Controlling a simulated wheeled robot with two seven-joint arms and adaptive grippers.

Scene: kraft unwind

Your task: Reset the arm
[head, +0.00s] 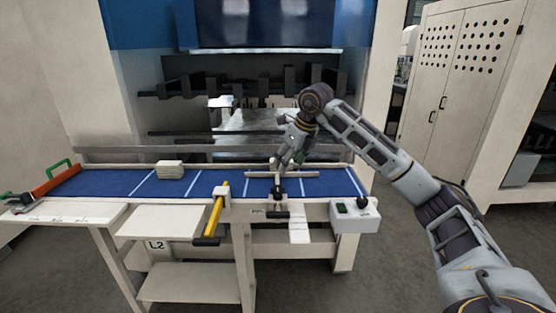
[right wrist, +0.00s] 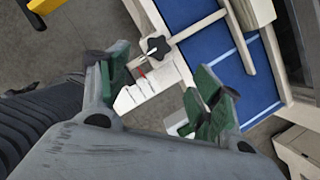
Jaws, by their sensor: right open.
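My right arm comes in from the right in the head view. Its gripper (head: 283,163) hangs over the right part of the blue work surface (head: 225,184), close to a black knob (head: 278,190) on the front edge. In the right wrist view the green-padded fingers (right wrist: 165,95) are spread apart with nothing between them. A black star knob (right wrist: 157,48) and a white marked strip (right wrist: 135,97) show beyond them, apart from the pads. My left gripper is not in view.
A cream block (head: 170,169) rests on the blue surface at left. A yellow bar (head: 215,211) crosses the front edge. A control box (head: 354,218) is at right front. A machine (head: 240,75) stands behind, a cabinet (head: 455,85) at right. Floor at right is clear.

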